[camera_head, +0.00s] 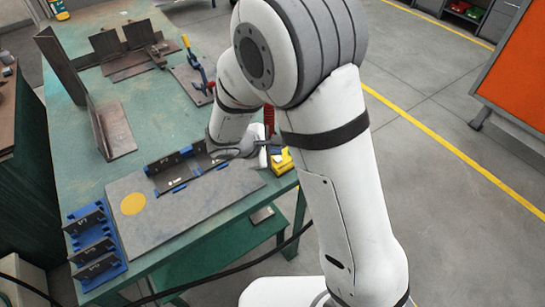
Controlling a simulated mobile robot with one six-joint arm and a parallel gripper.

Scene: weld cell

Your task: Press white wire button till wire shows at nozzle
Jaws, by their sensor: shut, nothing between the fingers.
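My gripper (238,152) is small and partly hidden below my wrist, low over the right end of the bench. It looks shut, with nothing seen in it. A yellow block with a black top (283,163) sits at the bench's right edge, just right of the gripper. I cannot make out a white wire button, a nozzle or any wire at this size, and my arm covers part of that area. Whether the gripper touches anything cannot be told.
The green bench (160,128) carries a grey plate (190,205) with a yellow disc (133,204) and dark brackets in blue holders (178,160). A blue rack (95,245) stands front left. Steel angles (112,130) stand further back. Open floor (430,200) lies right.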

